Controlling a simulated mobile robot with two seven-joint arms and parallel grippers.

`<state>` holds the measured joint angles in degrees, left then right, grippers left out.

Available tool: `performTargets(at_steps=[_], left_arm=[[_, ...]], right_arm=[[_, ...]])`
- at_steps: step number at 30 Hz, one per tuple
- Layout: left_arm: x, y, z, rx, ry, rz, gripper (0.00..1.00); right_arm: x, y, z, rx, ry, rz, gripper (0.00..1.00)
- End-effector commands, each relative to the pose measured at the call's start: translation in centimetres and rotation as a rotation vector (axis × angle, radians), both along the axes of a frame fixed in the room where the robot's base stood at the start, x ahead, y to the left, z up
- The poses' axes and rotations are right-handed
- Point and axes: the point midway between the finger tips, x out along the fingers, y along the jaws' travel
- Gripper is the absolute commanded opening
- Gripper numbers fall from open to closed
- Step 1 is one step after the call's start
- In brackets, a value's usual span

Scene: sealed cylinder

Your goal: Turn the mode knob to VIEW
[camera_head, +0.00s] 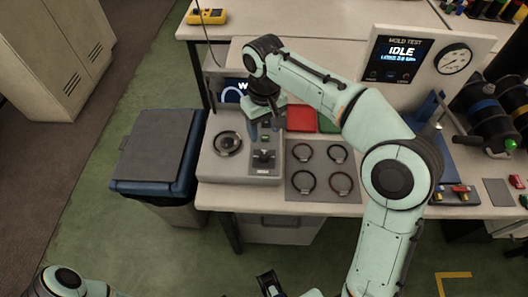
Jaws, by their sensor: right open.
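My right arm reaches over the bench from the right. Its open gripper (264,118) points down at the upright part of a grey instrument (210,168), partly covering it. I cannot tell whether they touch. The instrument has a round dark-ringed part (228,143) on its left and a small dark part (264,157) low on its front. No label reading VIEW can be made out, and I cannot tell which part is the mode knob. A dark gripper part, probably my left gripper (269,284), shows at the bottom edge; its jaws are unclear.
A mat (325,172) with several dark rings lies right of the instrument. Red (301,118) and green trays stand behind it. A panel (403,58) reads "MOLD TEST IDLE". A lidded bin (158,150) stands left.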

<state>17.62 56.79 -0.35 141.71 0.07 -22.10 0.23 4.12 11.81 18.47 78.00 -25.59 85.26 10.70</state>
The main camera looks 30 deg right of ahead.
Motion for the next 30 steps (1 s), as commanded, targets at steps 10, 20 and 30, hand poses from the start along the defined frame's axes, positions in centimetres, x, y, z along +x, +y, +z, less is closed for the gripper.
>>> performTargets(at_steps=[10,20,30], left_arm=[[0.4,0.0,-1.5,0.002,-0.019,0.004,0.0],[0.7,0.0,-1.9,0.004,-0.03,0.006,0.0],[0.7,0.0,-1.9,0.004,-0.03,0.006,0.0]], right_arm=[[-0.1,0.0,-7.7,0.0,0.006,0.001,0.57],[0.0,0.0,-11.0,0.001,0.002,0.0,0.57],[0.0,0.0,-11.1,0.001,0.001,0.001,0.44]])
